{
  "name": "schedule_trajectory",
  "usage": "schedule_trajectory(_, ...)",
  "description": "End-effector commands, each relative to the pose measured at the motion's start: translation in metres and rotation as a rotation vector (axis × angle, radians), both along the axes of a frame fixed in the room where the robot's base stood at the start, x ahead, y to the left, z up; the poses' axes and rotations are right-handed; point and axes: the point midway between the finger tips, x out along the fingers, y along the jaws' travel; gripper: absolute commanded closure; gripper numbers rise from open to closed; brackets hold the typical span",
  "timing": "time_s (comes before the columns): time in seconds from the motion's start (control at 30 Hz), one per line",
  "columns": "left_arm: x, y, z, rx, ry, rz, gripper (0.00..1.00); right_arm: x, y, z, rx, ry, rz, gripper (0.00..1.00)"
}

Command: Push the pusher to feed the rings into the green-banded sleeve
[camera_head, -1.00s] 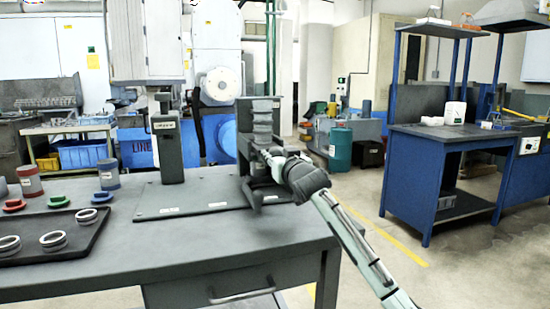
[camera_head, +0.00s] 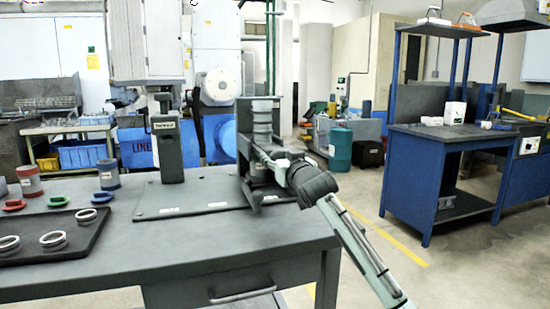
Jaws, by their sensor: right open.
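A dark grey fixture (camera_head: 243,143) stands at the right end of the base plate on the bench. A grey ribbed cylindrical stack (camera_head: 262,122) stands upright in it; I cannot tell whether it is rings or a sleeve. No green band shows there, and I cannot make out the pusher. My right gripper (camera_head: 259,156) is open at the front of the fixture, just below the stack; its fingers partly cover the fixture, and contact is unclear. Loose metal rings (camera_head: 53,240) lie on the black tray (camera_head: 75,246). My left gripper is out of view.
A red-banded sleeve (camera_head: 28,180) and a blue-banded sleeve (camera_head: 108,174) stand at the bench's left, near red, green and blue caps (camera_head: 58,201). A dark upright device (camera_head: 167,148) stands left of the fixture. The bench front (camera_head: 190,257) is clear.

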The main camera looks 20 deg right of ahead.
Motion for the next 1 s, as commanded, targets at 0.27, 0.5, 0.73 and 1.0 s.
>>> schedule_trajectory(0.27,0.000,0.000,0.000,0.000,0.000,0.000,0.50,-0.009,0.000,-0.001,0.000,0.000,0.000,0.48)
schedule_trajectory(0.5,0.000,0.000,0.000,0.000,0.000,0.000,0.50,-0.027,-0.001,-0.001,0.000,0.000,0.001,0.48)
schedule_trajectory(0.73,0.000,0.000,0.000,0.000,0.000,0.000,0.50,-0.042,-0.001,-0.001,0.000,0.001,0.001,0.48)
schedule_trajectory(1.0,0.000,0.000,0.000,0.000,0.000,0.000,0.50,-0.050,-0.001,-0.001,0.000,0.001,0.000,0.48)
